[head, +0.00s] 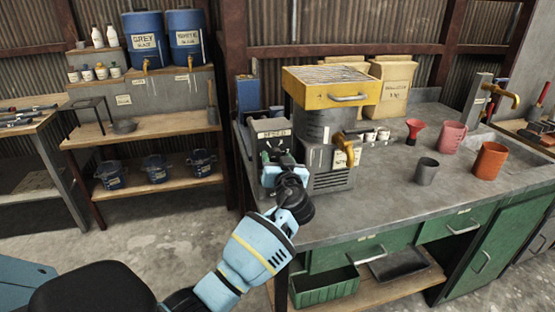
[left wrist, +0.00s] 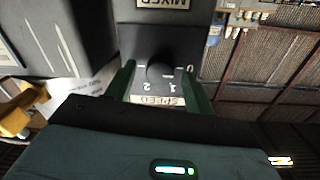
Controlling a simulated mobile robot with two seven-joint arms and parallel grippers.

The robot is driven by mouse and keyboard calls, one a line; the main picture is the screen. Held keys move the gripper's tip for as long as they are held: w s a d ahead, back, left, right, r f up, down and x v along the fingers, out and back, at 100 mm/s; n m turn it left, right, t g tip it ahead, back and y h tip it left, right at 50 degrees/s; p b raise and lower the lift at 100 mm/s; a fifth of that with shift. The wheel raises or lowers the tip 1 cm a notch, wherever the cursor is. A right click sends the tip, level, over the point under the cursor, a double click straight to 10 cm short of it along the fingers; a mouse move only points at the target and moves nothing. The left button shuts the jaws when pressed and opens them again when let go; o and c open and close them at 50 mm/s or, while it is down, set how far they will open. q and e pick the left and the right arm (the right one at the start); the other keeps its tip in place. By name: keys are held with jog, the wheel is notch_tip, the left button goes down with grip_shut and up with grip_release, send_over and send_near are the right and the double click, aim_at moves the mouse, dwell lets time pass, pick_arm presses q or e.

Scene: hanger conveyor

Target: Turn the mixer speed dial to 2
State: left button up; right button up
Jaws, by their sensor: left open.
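The mixer's grey control box (head: 272,128) stands at the left end of the grey worktop. In the left wrist view, the dark round speed dial (left wrist: 158,72) sits on the box face. The marks 0, 1 and 2 lie around it, and a SPEED label (left wrist: 158,100) is beside it. I cannot make out a pointer on the dial. My left gripper (head: 274,157) is at the box front and hides the dial in the head view. In the left wrist view, its green fingers (left wrist: 160,85) are open, one on each side of the dial. Contact cannot be told. My right gripper is not in view.
A machine with a yellow top (head: 331,88) stands close behind and right of my left gripper. The worktop's front middle is clear.

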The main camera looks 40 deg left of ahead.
pick_arm(q)
jog(key=shift+c, duration=0.2)
jog(key=c, duration=0.9)
